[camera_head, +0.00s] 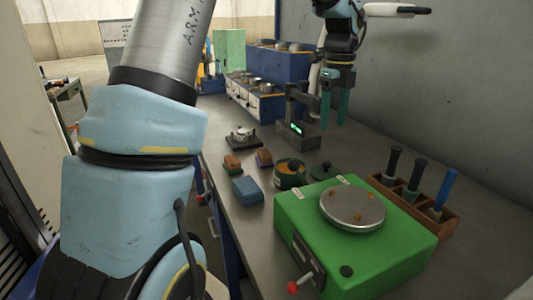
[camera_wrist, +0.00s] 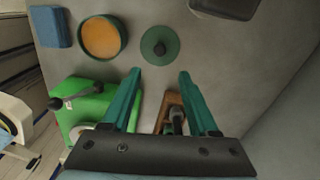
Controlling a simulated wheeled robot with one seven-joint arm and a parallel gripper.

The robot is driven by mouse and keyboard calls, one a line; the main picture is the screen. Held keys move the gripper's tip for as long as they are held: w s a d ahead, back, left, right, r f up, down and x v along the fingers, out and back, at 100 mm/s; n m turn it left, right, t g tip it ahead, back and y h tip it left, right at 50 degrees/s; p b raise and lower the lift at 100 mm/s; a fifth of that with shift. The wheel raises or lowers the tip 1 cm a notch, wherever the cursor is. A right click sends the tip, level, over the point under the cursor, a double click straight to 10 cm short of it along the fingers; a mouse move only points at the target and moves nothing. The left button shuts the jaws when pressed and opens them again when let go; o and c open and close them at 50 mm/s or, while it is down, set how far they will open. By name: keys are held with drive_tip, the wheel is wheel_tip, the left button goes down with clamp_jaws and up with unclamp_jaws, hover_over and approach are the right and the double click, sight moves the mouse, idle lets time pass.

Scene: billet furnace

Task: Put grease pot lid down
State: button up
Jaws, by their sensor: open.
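The grease pot lid (camera_head: 323,172) is a small dark green disc with a dark knob. It lies flat on the bench, beside and apart from the grease pot (camera_head: 288,182). In the wrist view the lid (camera_wrist: 160,45) is just beyond my fingertips, between their lines. The pot (camera_wrist: 102,37) is uncovered, with orange grease inside, left of the lid. My gripper (camera_head: 335,122) has green fingers, points down and is above the bench and the lid. In the wrist view my gripper (camera_wrist: 160,78) is open, with nothing between the fingers.
A green machine with a round metal plate (camera_head: 352,205) stands in front. A wooden rack (camera_head: 440,215) with several handled tools is at its right. A blue block (camera_head: 247,190) and smaller blocks lie left of the pot. A grey device with a lit display (camera_head: 297,130) stands behind.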

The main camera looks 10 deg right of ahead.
drive_tip(key=a+f+n, duration=0.1)
drive_tip(key=a+n, duration=0.1)
drive_tip(key=a, duration=0.1)
drive_tip(key=a+f+n, duration=0.1)
drive_tip(key=a+n, duration=0.2)
drive_tip(key=a+f+n, duration=0.1)
drive_tip(key=a+n, duration=0.2)
drive_tip(key=a, duration=0.1)
drive_tip(key=shift+f, duration=0.15)
drive_tip(key=s+a+f+n, duration=0.1)
drive_tip(key=s+a+n, duration=0.1)
drive_tip(key=a+n, duration=0.3)
drive_tip(key=s+a+f+n, duration=0.1)
drive_tip(key=a+f+n, duration=0.1)
drive_tip(key=a+n, duration=0.3)
drive_tip(key=s+a+f+n+t, duration=0.1)
drive_tip(key=s+a+f+n, duration=0.1)
drive_tip(key=a+n, duration=0.2)
drive_tip(key=shift+s+a+n, duration=0.2)
drive_tip(key=shift+a, duration=0.25)
drive_tip(key=shift+s+a+n, duration=0.15)
drive_tip(key=shift+a+n, duration=0.05)
drive_tip(key=shift+a, duration=0.25)
drive_tip(key=s+a+f+n, duration=0.2)
drive_tip(key=s+a+n, duration=0.3)
drive_tip(key=n, duration=0.2)
drive_tip(key=shift+a+f+t, duration=0.15)
drive_tip(key=shift+a+t, duration=0.15)
